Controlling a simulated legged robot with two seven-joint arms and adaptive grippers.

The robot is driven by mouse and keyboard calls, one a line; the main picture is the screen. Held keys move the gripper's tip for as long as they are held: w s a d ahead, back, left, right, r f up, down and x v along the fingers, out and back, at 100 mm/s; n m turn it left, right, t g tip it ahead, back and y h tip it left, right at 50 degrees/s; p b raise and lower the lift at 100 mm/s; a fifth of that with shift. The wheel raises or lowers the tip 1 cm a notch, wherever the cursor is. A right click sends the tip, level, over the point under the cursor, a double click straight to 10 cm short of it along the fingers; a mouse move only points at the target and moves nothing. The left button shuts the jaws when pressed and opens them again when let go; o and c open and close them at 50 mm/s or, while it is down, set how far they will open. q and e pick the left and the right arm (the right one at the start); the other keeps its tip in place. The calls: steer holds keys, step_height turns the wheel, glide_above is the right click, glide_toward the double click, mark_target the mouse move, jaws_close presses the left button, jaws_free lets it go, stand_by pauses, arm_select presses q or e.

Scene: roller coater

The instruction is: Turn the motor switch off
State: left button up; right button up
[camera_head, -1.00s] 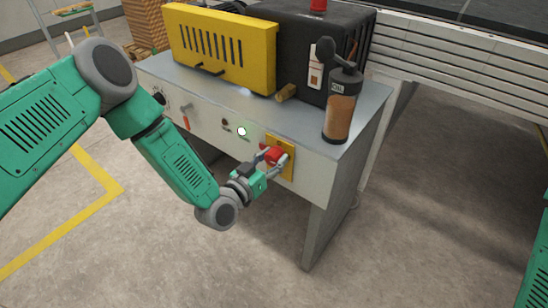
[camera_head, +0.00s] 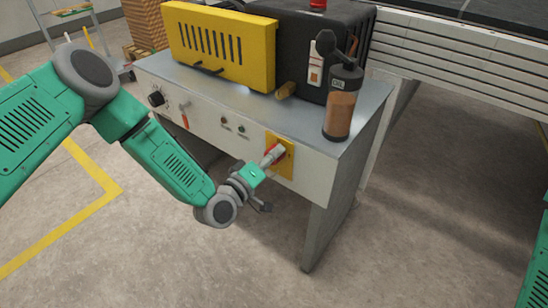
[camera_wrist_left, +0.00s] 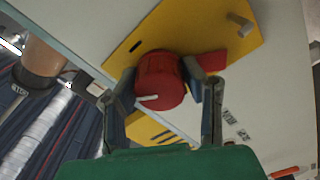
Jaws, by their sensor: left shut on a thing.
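The motor switch is a round red knob (camera_wrist_left: 160,80) with a white mark, on a yellow plate (camera_wrist_left: 222,30) on the front of the machine cabinet. In the head view the yellow plate (camera_head: 286,153) is at the right end of the panel, with the knob mostly hidden by my fingers. My left gripper (camera_wrist_left: 161,88) is shut on the red knob, one finger on each side. The gripper also shows in the head view (camera_head: 272,156), reaching from the left. A green indicator (camera_head: 241,128) on the panel looks dim. My right gripper is out of view.
An oil bottle (camera_head: 341,107) stands on the cabinet top near the right corner, beside a black housing (camera_head: 293,42) and yellow slotted cover (camera_head: 220,48). A black dial (camera_head: 157,99) and red-handled lever (camera_head: 184,119) sit left on the panel. The floor in front is clear.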

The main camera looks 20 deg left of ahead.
arm_select(q)
steer(key=n+b, duration=0.1)
steer(key=n, duration=0.2)
steer(key=n+b, duration=0.1)
steer(key=n, duration=0.1)
steer(key=shift+a+f+n, duration=0.15)
steer(key=shift+f+n, duration=0.05)
steer(key=shift+n, duration=0.2)
stand_by(0.4)
steer(key=o, duration=1.2)
steer(key=shift+c, duration=0.2)
steer(key=shift+s, duration=0.1)
steer(key=v, duration=1.2)
steer(key=shift+a, duration=0.1)
